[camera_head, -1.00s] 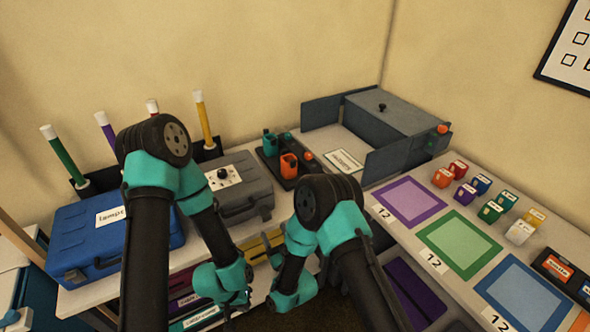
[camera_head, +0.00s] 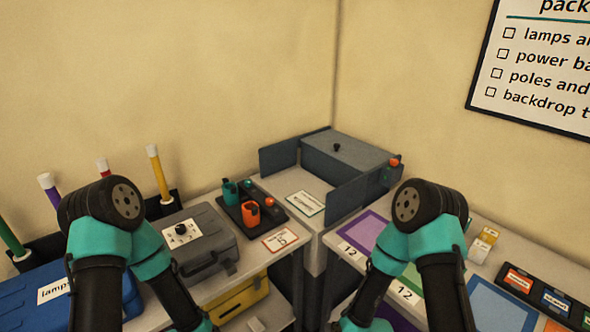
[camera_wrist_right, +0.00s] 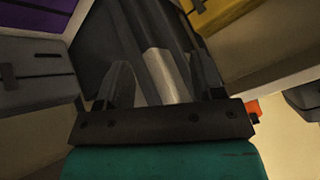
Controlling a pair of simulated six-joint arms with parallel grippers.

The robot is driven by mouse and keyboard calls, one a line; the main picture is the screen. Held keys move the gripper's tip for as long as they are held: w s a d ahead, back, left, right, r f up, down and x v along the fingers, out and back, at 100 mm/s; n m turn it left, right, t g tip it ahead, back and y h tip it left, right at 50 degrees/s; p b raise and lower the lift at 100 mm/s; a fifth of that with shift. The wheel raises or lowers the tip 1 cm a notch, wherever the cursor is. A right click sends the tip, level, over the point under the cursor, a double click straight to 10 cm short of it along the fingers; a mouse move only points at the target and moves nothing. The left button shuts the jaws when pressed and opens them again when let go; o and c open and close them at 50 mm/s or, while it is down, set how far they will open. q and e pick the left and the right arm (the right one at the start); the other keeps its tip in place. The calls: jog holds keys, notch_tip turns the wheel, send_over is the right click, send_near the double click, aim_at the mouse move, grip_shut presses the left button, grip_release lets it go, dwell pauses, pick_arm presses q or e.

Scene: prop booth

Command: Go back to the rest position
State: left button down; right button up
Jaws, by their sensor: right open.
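My left arm (camera_head: 105,230) is folded at the lower left of the head view, its elbow in front of the cases. Its gripper is out of the frame. My right arm (camera_head: 425,235) is folded at the lower right, its elbow in front of the mats. Its gripper is below the head frame. In the right wrist view my right gripper (camera_wrist_right: 160,78) shows two dark fingers apart with nothing held between them. A grey strip lies beyond the fingers.
A blue case (camera_head: 30,300) and a grey case (camera_head: 207,247) stand on the left counter. A black charging tray (camera_head: 262,222) and a grey walled box (camera_head: 350,160) are further back. Purple (camera_head: 362,229) and blue (camera_head: 500,305) mats lie on the right counter.

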jog(key=s+d+m+g, duration=0.2)
jog(key=s+d+g, duration=0.3)
jog(key=s+d, duration=0.3)
jog(key=s, duration=0.4)
jog(key=shift+s+d+r+m+h, duration=0.15)
jog(key=shift+s+d+m+h, duration=0.15)
jog(key=shift+m, duration=0.1)
